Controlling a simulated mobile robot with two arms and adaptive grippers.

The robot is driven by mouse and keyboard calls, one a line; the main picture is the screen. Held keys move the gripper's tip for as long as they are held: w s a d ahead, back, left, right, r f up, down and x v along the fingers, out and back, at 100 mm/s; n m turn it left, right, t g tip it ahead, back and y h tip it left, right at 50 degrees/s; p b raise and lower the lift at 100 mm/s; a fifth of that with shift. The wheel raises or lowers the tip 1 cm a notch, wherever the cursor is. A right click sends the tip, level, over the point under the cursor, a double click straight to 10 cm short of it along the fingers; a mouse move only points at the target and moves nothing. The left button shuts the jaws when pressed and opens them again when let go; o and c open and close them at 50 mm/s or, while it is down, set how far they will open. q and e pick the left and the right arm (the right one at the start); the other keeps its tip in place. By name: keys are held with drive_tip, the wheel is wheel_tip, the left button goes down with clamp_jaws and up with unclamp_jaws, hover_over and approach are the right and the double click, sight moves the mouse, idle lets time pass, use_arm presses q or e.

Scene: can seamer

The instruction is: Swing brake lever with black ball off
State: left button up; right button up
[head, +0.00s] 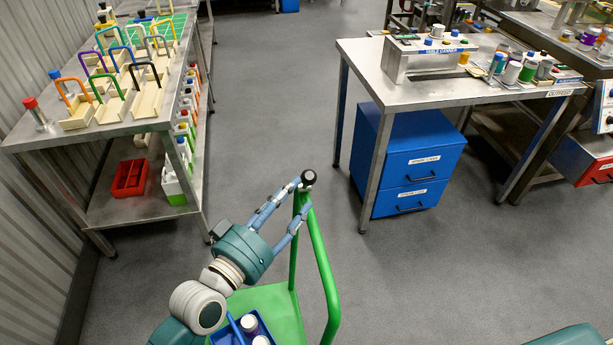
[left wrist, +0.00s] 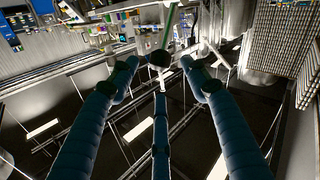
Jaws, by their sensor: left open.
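The black ball (head: 309,177) stands at the top of the green cart handle (head: 323,265), at its far corner. The lever's arm under the ball is mostly hidden by my fingers. My left gripper (head: 302,197) is open at the ball, with its fingertips spread around or just short of it; I cannot tell if they touch. In the left wrist view the dark ball (left wrist: 158,58) shows between the tips of my open left gripper (left wrist: 159,72), with a green bar (left wrist: 170,25) beyond it. My right gripper is out of view.
The green cart (head: 275,305) carries a blue bin (head: 247,322) with cans. A steel table (head: 362,62) with a blue drawer unit (head: 405,160) stands right. A rack table (head: 60,135) with a red tray (head: 130,178) stands left. The grey floor between is clear.

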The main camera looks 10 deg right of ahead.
sight(304, 182)
use_arm(q)
drive_tip(key=x, duration=0.7)
drive_tip(key=shift+w+d+f+p, duration=0.1)
drive_tip(key=shift+w+d+p, duration=0.15)
drive_tip(key=shift+w+p, duration=0.1)
clamp_jaws()
